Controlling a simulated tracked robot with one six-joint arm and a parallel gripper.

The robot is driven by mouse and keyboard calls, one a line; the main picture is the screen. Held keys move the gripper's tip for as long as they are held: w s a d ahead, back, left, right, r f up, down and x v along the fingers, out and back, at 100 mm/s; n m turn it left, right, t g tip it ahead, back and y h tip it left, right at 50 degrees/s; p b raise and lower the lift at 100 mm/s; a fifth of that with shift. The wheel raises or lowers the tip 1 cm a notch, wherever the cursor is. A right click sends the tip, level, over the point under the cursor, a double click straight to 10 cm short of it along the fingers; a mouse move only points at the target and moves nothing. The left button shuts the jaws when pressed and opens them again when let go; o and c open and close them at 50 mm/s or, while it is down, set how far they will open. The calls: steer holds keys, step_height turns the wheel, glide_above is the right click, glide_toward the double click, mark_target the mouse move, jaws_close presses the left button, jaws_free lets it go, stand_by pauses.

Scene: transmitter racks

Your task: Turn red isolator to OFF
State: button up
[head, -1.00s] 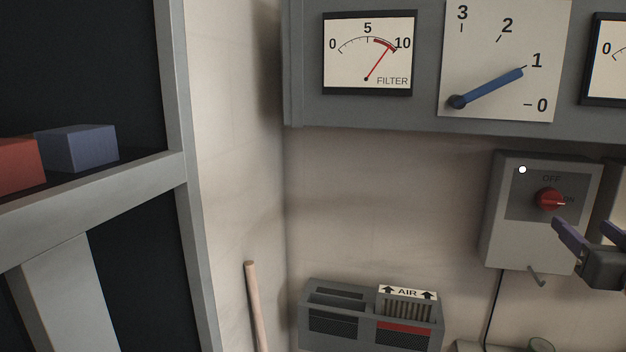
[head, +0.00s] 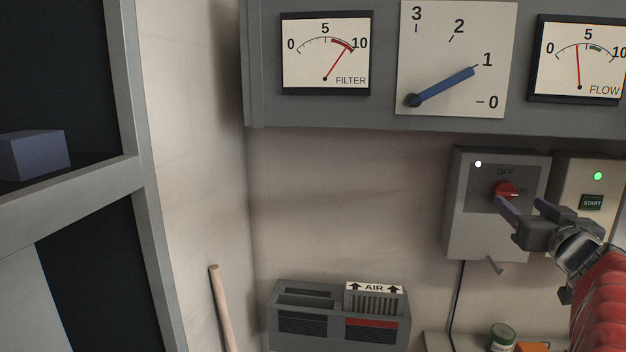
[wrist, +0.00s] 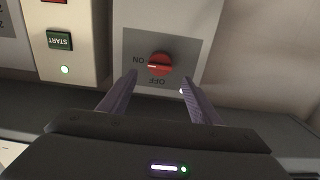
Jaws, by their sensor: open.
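The red isolator knob (head: 505,189) is on a grey wall box (head: 455,205) with OFF marked above it and ON to its right. Its white pointer mark points right, to ON. In the wrist view the knob (wrist: 160,63) appears upside down, with its mark towards ON. My gripper (head: 520,202) is open in front of the box, its fingers reaching towards the knob. In the wrist view my gripper (wrist: 159,80) has its two purple fingers apart, to either side of the knob's lower edge. I cannot see any contact with the knob.
A second box with a green START button (head: 592,203) and a lit green lamp stands close on the right. A small handle (head: 494,265) sticks out under the isolator box. The gauge panel (head: 385,118) overhangs above. A filter unit marked AIR (head: 340,325) is lower left.

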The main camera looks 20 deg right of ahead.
mark_target(505, 193)
steer(key=x, duration=0.7)
steer(key=shift+w+d, duration=0.1)
steer(key=shift+w, duration=0.1)
steer(key=shift+c, duration=0.5)
steer(key=c, duration=0.9)
steer(key=shift+a, duration=0.3)
steer(key=shift+d, duration=0.15)
